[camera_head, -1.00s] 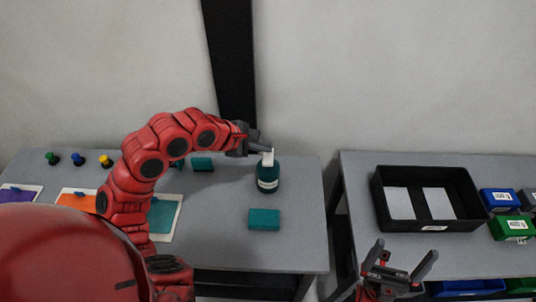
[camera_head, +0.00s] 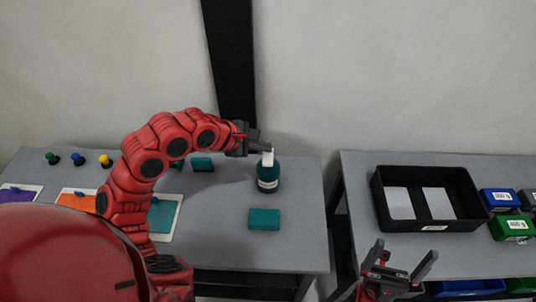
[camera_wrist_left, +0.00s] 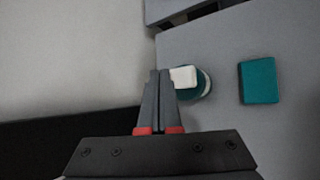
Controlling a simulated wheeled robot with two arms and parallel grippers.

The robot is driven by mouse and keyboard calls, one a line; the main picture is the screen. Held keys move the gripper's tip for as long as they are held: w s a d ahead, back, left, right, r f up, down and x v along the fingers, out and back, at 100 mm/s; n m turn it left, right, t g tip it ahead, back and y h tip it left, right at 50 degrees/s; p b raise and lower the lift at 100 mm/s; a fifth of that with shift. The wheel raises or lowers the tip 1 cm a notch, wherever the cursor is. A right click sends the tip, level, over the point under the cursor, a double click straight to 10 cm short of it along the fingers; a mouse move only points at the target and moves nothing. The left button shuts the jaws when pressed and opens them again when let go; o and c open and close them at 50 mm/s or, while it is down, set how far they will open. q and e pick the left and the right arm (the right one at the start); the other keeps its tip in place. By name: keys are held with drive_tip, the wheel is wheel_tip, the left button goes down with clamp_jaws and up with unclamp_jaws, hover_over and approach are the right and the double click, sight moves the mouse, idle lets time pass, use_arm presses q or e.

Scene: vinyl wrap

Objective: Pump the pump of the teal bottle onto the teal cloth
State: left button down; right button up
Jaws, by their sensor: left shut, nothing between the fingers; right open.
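The teal bottle (camera_head: 268,180) stands upright on the left table, with a white pump head (camera_head: 267,159) and a white label. It shows from above in the left wrist view (camera_wrist_left: 206,84). The teal cloth (camera_head: 264,219) lies folded flat in front of the bottle; in the left wrist view (camera_wrist_left: 258,81) it lies to the right of the bottle. My left gripper (camera_head: 268,148) is shut and empty, its fingertips at the pump head. In the left wrist view the fingers (camera_wrist_left: 160,74) overlap the pump head's left edge; I cannot tell whether they touch. My right gripper (camera_head: 402,264) is open and empty.
Another teal block (camera_head: 202,164) and green, blue and yellow knobs (camera_head: 77,159) stand further left. Purple, orange and teal sheets (camera_head: 163,217) lie near my left arm. A black tray (camera_head: 432,222) and blue and green boxes (camera_head: 511,228) occupy the right table. A gap separates the tables.

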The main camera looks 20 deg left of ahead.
sight(264, 156)
use_arm(q)
drive_tip(key=shift+f+b, duration=0.4)
drive_tip(key=shift+b, duration=0.5)
drive_tip(key=shift+f+b, duration=0.85)
drive_tip(key=shift+b, duration=0.25)
idle(0.7)
drive_tip(key=shift+r, duration=1.25)
drive_tip(key=shift+r, duration=0.15)
drive_tip(key=shift+r, duration=2.4)
